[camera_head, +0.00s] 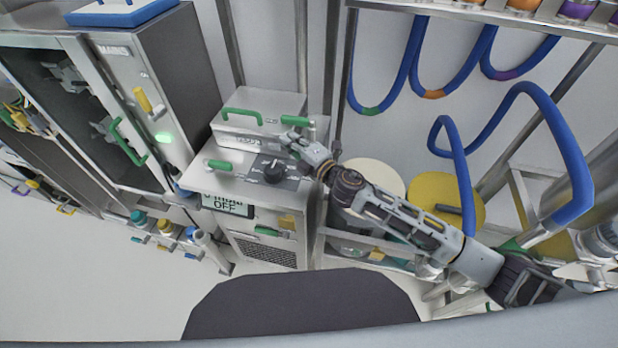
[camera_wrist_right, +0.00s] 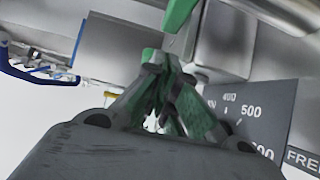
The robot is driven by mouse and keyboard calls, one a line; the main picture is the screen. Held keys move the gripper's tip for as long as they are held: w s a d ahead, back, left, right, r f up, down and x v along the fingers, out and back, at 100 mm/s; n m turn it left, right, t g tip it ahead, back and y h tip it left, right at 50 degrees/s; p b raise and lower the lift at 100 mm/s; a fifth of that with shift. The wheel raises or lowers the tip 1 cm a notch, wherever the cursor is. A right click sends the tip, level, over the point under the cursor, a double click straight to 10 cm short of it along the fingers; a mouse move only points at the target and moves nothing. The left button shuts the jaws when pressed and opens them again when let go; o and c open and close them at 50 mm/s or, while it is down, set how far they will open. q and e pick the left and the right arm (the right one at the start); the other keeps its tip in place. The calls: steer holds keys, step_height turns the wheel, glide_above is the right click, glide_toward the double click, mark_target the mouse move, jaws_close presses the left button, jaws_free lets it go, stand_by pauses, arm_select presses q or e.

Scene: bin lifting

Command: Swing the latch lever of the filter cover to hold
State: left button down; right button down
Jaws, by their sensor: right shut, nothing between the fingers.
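A grey-white box with a green handle (camera_head: 243,113) sits on top of the bench unit. A short green lever-like grip (camera_head: 294,121) shows at its right front corner; I cannot tell for sure that it is the latch lever. A green grip also shows large at the top of the right wrist view (camera_wrist_right: 180,14), just beyond my fingers. My right gripper (camera_head: 288,139) is shut and empty at the box's front right corner, above the dial panel. Its green-padded fingertips also show in the wrist view (camera_wrist_right: 165,75). I cannot tell whether they touch the grip. My left gripper is out of view.
A dark panel (camera_head: 262,172) with a black knob (camera_head: 275,171) lies below the gripper; its print in the wrist view includes "FREE". A second green handle (camera_head: 219,165) is on the unit's top left. A tall cabinet (camera_head: 165,90) stands left. Blue hoses (camera_head: 410,65) hang right.

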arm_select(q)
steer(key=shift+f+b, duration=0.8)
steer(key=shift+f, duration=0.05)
arm_select(e)
steer(key=s+d+m, duration=0.1)
steer(key=s+d, duration=0.5)
steer(key=s, duration=0.2)
steer(key=shift+s, duration=0.35)
